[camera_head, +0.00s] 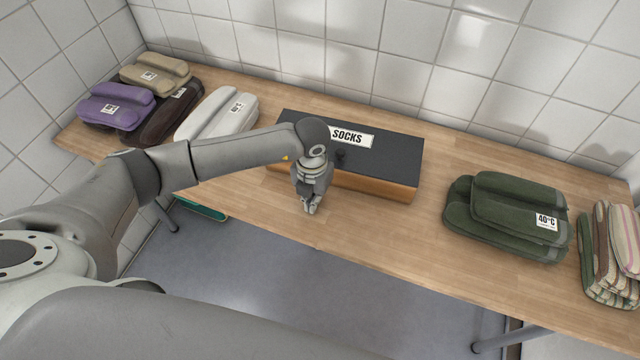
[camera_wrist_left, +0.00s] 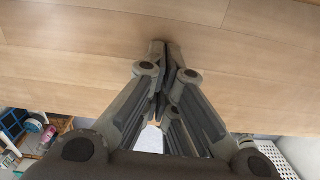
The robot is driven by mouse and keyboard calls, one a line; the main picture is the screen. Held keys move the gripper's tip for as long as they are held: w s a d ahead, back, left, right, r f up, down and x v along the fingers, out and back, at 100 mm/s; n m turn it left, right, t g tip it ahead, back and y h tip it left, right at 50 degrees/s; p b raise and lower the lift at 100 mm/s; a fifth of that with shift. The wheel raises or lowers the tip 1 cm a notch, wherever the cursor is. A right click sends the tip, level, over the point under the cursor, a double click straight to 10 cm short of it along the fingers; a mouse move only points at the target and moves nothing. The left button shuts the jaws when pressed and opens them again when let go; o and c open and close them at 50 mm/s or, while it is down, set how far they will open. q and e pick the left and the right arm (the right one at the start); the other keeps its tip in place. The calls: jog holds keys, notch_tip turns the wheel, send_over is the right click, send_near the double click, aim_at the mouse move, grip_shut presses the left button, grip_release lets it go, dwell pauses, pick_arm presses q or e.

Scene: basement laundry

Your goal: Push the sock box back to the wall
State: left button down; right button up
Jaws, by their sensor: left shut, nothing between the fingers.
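The sock box (camera_head: 390,163) is a wooden box with a dark lid and a white SOCKS label, standing on the wooden table (camera_head: 420,248). Bare tabletop shows between its back and the tiled wall (camera_head: 420,75). My left gripper (camera_head: 310,208) points down at the near side of the box, left of its middle, and hides part of its front. It is shut and empty. Whether it touches the box I cannot tell. In the left wrist view, the shut fingers (camera_wrist_left: 160,50) are over bare wood, and the box is not visible there. My right gripper is not in view.
Folded towels, purple (camera_head: 115,107), dark brown (camera_head: 165,115), beige (camera_head: 155,73) and white (camera_head: 215,113), lie left of the box. A green towel (camera_head: 505,215) and striped cloths (camera_head: 612,255) lie to the right. The table's front edge is close to my gripper.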

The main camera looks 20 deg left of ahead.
pick_arm(q)
jog(key=shift+w+d+p, duration=0.2)
jog(key=shift+w+p, duration=0.1)
jog(key=shift+w, duration=1.7)
jog(key=shift+f, duration=0.1)
